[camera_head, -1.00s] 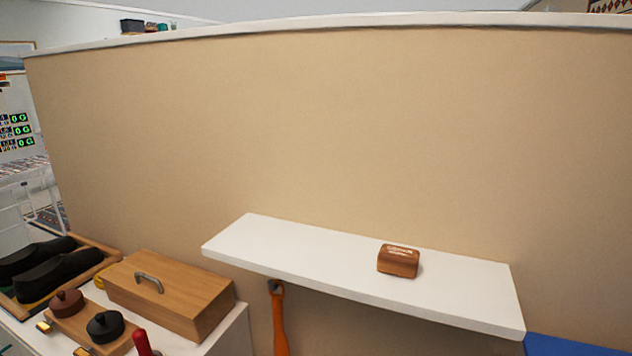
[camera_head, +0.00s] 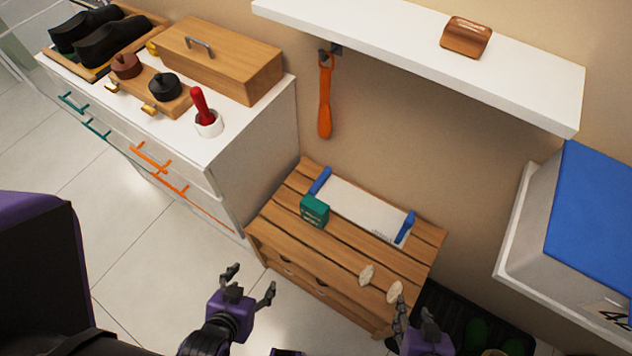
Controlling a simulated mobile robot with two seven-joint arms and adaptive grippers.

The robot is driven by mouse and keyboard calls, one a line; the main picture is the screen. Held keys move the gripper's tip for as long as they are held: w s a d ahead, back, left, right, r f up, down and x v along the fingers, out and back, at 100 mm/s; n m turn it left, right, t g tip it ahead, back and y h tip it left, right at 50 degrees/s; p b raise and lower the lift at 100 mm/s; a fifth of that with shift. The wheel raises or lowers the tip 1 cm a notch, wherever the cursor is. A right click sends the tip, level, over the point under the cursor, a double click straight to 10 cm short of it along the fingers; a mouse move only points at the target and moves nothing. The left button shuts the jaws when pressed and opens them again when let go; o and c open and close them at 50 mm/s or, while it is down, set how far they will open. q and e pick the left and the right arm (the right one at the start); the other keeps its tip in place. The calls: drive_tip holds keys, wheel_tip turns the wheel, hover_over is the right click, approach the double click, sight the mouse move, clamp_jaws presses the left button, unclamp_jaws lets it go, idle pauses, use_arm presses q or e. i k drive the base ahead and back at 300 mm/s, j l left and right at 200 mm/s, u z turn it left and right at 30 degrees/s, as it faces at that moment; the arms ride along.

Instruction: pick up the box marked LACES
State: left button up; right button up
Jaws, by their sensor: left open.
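A small teal box (camera_head: 314,211) stands on the left part of the slatted wooden bench (camera_head: 266,222); its marking is too small to read. A brown block-like thing (camera_head: 466,38) sits on the white wall shelf (camera_head: 370,35). I cannot tell which thing is marked LACES. My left gripper (camera_head: 251,279) is open and empty, nearer to me than the bench and below the teal box in the picture. My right gripper (camera_head: 400,310) is at the bottom edge, right of the left one and partly cut off; its jaw state is unclear.
Pale oval pieces (camera_head: 380,284) are at the bench's front right. A white drawer cabinet (camera_head: 220,160) stands left, a blue-topped box (camera_head: 603,220) right. An orange shoehorn (camera_head: 325,100) hangs above the bench.

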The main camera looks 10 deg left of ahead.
sight(315, 211)
drive_tip(key=k+l+z, duration=0.6)
drive_tip(key=k+l, duration=0.1)
drive_tip(key=k, duration=0.1)
